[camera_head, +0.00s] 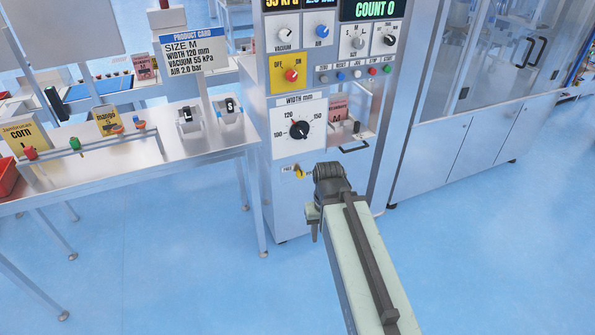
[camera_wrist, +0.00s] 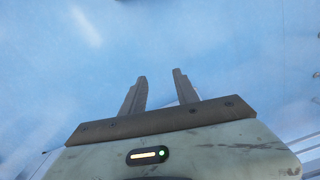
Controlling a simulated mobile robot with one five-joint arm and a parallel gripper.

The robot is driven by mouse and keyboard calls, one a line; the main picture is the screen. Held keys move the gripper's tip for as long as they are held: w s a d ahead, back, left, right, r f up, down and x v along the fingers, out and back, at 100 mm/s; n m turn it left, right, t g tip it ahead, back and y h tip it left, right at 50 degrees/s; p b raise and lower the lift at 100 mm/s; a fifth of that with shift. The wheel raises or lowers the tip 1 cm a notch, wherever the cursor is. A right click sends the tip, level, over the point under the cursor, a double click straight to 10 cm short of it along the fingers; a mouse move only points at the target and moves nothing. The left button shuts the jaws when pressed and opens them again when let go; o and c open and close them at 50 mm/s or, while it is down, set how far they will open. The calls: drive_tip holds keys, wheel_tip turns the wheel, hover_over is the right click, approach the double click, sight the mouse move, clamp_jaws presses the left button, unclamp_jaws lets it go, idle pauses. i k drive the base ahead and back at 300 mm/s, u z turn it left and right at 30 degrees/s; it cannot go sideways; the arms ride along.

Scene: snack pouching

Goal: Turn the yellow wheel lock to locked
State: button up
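The yellow wheel lock (camera_head: 298,172) is a small yellow handle low on the front of the machine cabinet, below the width dial. A small label sits just left of it, and its right side is close to my arm in the picture, so the lock's full setting cannot be read. My gripper (camera_wrist: 159,76) shows in the wrist view with its two fingers apart and nothing between them, over blue floor. The wheel lock is not in the wrist view. In the head view my arm reaches toward the cabinet, and the fingers are mostly hidden by it.
The machine cabinet (camera_head: 265,190) carries a width dial (camera_head: 299,130), a yellow-backed red switch (camera_head: 291,75) and a clear-sided pouch holder (camera_head: 350,130). A steel table (camera_head: 110,170) with pouches and stamps stands at left. The blue floor in front is clear.

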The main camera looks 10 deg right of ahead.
sight(300, 174)
drive_tip(key=i, duration=0.3)
drive_tip(key=u, duration=2.55)
drive_tip(key=k, duration=0.65)
drive_tip(key=z, duration=0.9)
drive_tip(key=i, duration=1)
drive_tip(key=u, duration=0.05)
